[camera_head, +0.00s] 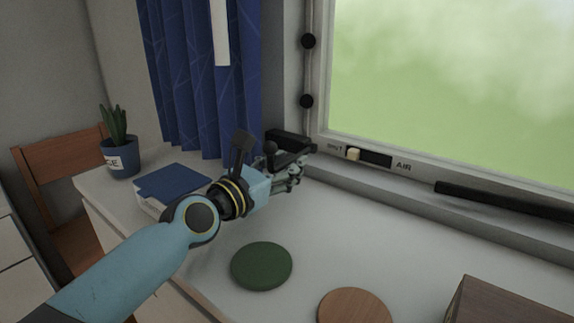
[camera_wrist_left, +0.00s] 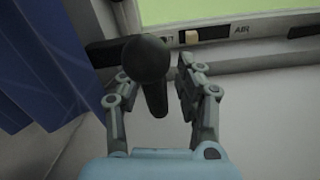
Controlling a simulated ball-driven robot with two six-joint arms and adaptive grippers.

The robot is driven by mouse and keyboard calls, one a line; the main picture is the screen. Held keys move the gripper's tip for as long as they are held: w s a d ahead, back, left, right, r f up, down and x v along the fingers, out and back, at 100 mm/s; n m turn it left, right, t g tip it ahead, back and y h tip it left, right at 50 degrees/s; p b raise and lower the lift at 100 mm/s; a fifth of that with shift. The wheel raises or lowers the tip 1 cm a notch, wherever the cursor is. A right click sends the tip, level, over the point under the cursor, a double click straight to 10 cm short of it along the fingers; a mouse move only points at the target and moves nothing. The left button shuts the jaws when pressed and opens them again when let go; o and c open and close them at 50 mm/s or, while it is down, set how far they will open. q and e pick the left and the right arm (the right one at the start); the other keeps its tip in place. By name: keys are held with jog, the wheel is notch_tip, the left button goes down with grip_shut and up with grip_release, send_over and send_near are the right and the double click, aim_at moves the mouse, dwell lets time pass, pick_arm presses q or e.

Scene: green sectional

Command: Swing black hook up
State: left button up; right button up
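The black hook, a dark piece with a round knob (camera_wrist_left: 146,58) and a short bar below it, shows in the left wrist view between the two fingers of my left gripper (camera_wrist_left: 152,95). The fingers stand apart, with a visible gap on the right; I cannot tell whether the left one touches. In the head view my left gripper (camera_head: 292,177) is at the window's lower left corner, just below a black bracket (camera_head: 290,139). The gripper partly hides the hook's lower part there. My right gripper is not in view.
A black bar (camera_head: 500,199) lies along the sill at right. A blue curtain (camera_head: 205,80) hangs left. A green disc (camera_head: 261,266), wooden disc (camera_head: 354,307) and brown box (camera_head: 505,303) are on the counter.

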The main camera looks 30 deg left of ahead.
pick_arm(q)
jog(key=shift+w, duration=0.4)
grip_shut()
